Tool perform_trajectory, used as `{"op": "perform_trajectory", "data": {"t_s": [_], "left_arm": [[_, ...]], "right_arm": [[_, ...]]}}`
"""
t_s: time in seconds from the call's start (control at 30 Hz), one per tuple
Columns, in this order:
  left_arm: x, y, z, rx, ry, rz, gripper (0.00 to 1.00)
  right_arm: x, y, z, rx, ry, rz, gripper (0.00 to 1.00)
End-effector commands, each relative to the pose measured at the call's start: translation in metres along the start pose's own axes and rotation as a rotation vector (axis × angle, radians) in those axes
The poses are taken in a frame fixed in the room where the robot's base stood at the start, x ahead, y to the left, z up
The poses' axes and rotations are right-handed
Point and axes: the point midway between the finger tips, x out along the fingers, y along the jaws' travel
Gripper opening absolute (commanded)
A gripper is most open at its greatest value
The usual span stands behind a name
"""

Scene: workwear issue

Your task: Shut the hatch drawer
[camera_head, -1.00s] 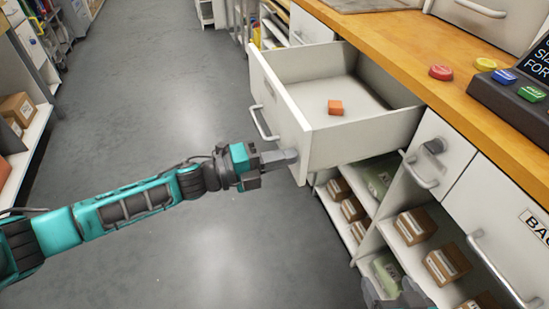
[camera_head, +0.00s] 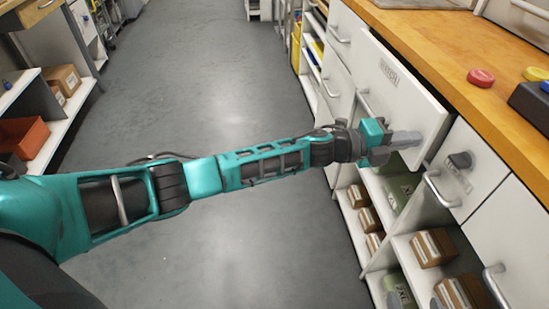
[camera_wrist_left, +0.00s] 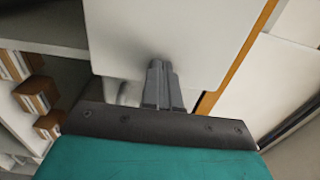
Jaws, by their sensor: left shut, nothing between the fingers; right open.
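The hatch drawer's white front (camera_head: 415,105) is in the right part of the head view, under the wooden counter. It appears to stand slightly proud of the cabinet, and its inside is hidden. My left gripper (camera_head: 405,140) is shut and empty, with its fingertips against or very near the lower right part of this front. In the left wrist view the shut fingers (camera_wrist_left: 160,80) point at the plain white front (camera_wrist_left: 165,30); contact is hard to tell. My right gripper (camera_head: 437,302) barely shows at the bottom edge of the head view.
The wooden counter (camera_head: 450,70) runs along the right, with a red button (camera_head: 481,78) on it. A white panel with a dark knob (camera_head: 460,160) and a handle lies right of the drawer. Open shelves below hold cardboard boxes (camera_head: 433,247). The grey floor (camera_head: 210,90) is clear.

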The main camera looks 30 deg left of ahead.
Motion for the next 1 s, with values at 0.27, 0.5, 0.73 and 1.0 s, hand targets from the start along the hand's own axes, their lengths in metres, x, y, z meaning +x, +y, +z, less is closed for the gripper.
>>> {"op": "perform_trajectory", "data": {"t_s": [0.27,0.5,0.73,1.0], "left_arm": [[0.033,0.002,0.0,0.0,0.0,0.0,0.0],[0.04,-0.001,0.0,0.0,-0.002,0.0,0.0],[0.042,-0.003,0.0,0.001,-0.004,-0.003,0.0],[0.039,-0.005,0.003,0.002,-0.005,-0.005,0.0]], "right_arm": [[0.008,0.0,0.012,0.0,-0.005,-0.003,0.79],[0.008,-0.002,0.008,0.002,0.002,-0.006,0.79],[0.008,-0.003,0.005,0.005,0.006,-0.007,0.79],[0.007,-0.003,0.004,0.006,0.007,-0.006,0.79]]}}
